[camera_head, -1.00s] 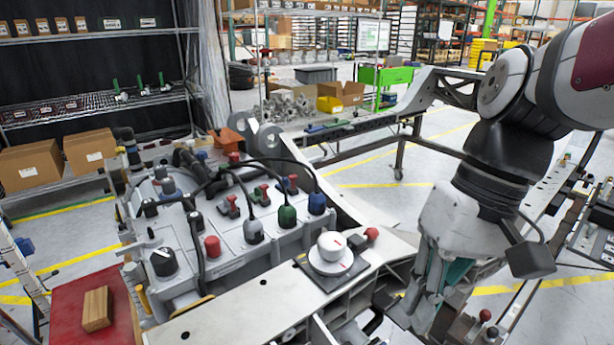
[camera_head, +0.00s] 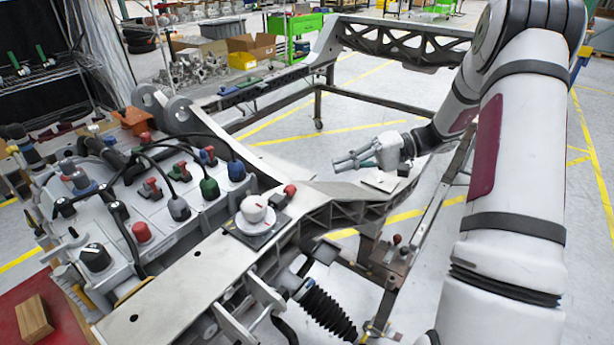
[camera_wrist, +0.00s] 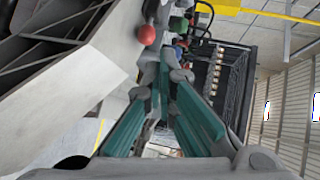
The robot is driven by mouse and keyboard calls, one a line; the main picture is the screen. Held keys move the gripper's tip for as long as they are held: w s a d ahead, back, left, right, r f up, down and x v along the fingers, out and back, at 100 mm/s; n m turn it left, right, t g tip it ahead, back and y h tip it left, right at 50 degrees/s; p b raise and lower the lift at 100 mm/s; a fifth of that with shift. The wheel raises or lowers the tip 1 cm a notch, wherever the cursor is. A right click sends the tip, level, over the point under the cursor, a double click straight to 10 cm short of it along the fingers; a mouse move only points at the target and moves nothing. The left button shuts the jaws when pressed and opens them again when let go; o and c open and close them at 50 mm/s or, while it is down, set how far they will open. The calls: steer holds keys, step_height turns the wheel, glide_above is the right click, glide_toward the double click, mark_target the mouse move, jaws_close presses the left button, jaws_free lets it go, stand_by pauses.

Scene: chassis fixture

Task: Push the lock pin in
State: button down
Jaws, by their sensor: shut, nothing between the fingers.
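In the wrist view the red knob (camera_wrist: 146,34) shows just beyond and slightly left of my fingertips. My gripper (camera_head: 338,164) is shut and empty, pointing left over the frame, to the right of the knob and apart from it. Its teal-padded fingers converge in the wrist view (camera_wrist: 165,72). How far the pin stands out cannot be told.
The grey chassis block with connectors and cables (camera_head: 150,190) fills the left. Another red knob (camera_head: 397,239) stands on a bracket below my gripper. A wooden block (camera_head: 33,318) lies on a red surface at lower left. Open floor shows behind the frame.

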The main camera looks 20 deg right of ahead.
mark_target(304, 194)
steer(key=d+f+t, duration=0.2)
steer(key=d, duration=0.1)
steer(key=w+d+f+m+t, duration=0.1)
steer(key=d, duration=0.1)
steer(key=shift+w+d+f+p, duration=0.1)
steer(key=shift+f+p, duration=0.15)
steer(key=shift+p, duration=0.1)
steer(key=x, duration=0.9)
steer(key=shift+r+p, duration=0.15)
steer(key=shift+p, duration=0.25)
steer(key=a, duration=0.3)
steer(key=shift+s+a+f+p, duration=0.25)
steer(key=shift+s+p, duration=0.05)
steer(key=shift+s+a+f, duration=0.15)
steer(key=shift+a+f, duration=0.05)
steer(key=shift+a, duration=0.3)
steer(key=shift+s+a+p, duration=0.3)
steer(key=shift+s+a, duration=0.25)
steer(key=shift+a, duration=0.35)
